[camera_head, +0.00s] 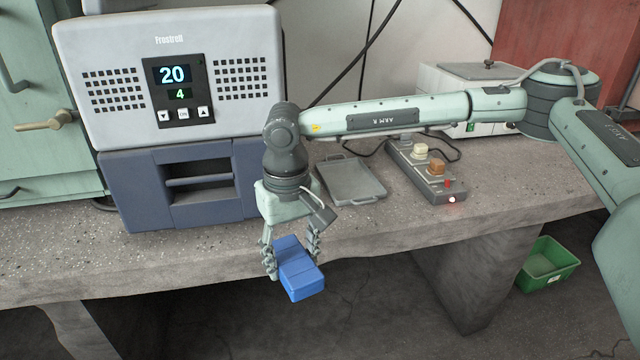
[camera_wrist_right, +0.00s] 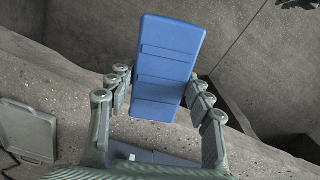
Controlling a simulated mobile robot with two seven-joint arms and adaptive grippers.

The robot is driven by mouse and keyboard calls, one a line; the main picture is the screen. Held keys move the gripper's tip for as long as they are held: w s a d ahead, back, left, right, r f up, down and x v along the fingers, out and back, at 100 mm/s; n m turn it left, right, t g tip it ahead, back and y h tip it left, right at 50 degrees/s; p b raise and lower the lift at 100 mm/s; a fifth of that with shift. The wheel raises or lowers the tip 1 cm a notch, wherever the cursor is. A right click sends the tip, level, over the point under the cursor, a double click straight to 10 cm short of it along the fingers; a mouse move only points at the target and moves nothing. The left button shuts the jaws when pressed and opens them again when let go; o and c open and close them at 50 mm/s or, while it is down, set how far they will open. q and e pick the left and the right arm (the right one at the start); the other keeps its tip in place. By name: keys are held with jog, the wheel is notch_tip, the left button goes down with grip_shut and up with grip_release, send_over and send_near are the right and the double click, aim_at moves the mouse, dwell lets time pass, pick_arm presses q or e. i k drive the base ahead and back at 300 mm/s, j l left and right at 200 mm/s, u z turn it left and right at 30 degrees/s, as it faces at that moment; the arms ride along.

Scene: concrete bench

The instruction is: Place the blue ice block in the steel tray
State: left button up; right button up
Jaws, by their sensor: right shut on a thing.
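The blue ice block (camera_head: 299,276) is held between the fingers of my right gripper (camera_head: 291,254) in the head view. The block hangs in front of the bench's front edge, tilted, with its near end sticking out past the fingers. In the right wrist view the blue ice block (camera_wrist_right: 165,68) stands between the two fingers of my right gripper (camera_wrist_right: 160,100). The steel tray (camera_head: 350,181) lies flat on the bench, behind and to the right of the gripper, and looks empty. Part of the steel tray (camera_wrist_right: 27,130) also shows at the left of the wrist view. My left gripper is out of view.
A green bin (camera_head: 548,264) is on the floor.

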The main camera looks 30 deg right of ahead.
aim_at(349, 181)
jog(key=i+l, duration=0.15)
jog(key=l, duration=0.2)
jog(key=i+l, duration=0.15)
jog(key=l, duration=0.25)
jog(key=i+l, duration=0.1)
jog(key=l, duration=0.25)
jog(key=i+l, duration=0.15)
jog(key=l, duration=0.2)
